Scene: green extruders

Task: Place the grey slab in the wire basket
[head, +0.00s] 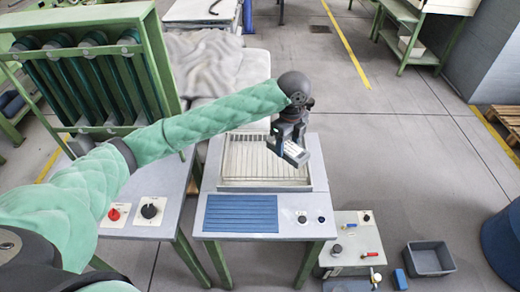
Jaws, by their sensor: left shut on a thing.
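My left gripper (287,143) points down over the right part of the wire basket. It is shut on the grey slab (296,154), a small pale grey block held tilted between the fingers. The wire basket (240,178) is a shallow rectangular rack with a light rim, set on the grey table. The slab appears above the basket's back right area; I cannot tell how high it is or whether it touches the wires. The gripper and slab hide part of the basket's right side. My right gripper does not show.
A blue ribbed mat (240,213) lies in front of the basket on the table (285,228), with two knobs beside it. A control panel (135,211) with red and black knobs is at left. A grey bin (429,258) stands on the floor.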

